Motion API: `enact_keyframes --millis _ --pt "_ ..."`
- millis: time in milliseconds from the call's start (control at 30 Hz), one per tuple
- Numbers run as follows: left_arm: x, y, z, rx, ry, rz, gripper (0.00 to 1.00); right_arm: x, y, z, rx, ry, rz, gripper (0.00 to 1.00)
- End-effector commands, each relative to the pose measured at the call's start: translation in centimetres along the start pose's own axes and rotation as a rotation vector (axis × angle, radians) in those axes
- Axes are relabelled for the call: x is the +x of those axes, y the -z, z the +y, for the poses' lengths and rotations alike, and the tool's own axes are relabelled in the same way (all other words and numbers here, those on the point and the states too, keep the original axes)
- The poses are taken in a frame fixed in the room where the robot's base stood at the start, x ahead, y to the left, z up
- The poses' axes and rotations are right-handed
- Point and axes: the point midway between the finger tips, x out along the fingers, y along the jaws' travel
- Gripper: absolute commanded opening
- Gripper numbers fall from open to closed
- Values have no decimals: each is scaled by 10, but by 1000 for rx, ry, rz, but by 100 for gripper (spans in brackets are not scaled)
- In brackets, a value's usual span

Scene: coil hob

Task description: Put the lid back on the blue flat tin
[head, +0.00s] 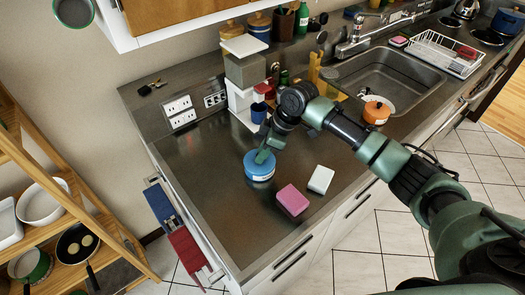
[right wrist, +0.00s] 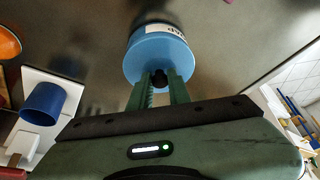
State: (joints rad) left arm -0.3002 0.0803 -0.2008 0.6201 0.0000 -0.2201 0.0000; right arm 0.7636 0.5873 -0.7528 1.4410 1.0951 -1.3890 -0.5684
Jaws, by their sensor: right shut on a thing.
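The blue flat tin (head: 258,174) stands on the dark steel counter, with a white label on its side. It also shows in the right wrist view (right wrist: 160,40). Its round blue lid (right wrist: 150,62) has a dark knob and is lined up with the tin. I see no clear gap between lid and tin, but cannot tell if the lid is fully seated. My right gripper (head: 263,156) is over the tin; in the right wrist view its fingers (right wrist: 160,80) are shut on the lid's knob. My left gripper is not in view.
Pink (head: 292,200) and white (head: 320,180) blocks lie right of the tin. A blue cup (head: 259,112) and white stand (head: 240,107) are behind it. The counter left of the tin is clear.

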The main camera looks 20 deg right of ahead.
Motion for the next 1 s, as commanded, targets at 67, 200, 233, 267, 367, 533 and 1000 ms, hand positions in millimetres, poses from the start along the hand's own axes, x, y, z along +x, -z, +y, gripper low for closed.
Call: enact_keyframes --millis 67,200,233,267,367,533,1000 --pt "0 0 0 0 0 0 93 0 0 0 0 0 0 0" --pt "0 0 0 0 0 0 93 0 0 0 0 0 0 0" --pt "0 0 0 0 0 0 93 0 0 0 0 0 0 0" --pt "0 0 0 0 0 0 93 0 0 0 0 0 0 0" --pt "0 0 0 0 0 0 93 0 0 0 1 0 0 0" --pt "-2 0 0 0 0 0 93 0 0 0 1 0 0 0" --pt "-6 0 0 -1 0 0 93 1 -1 0 1 0 1 0"
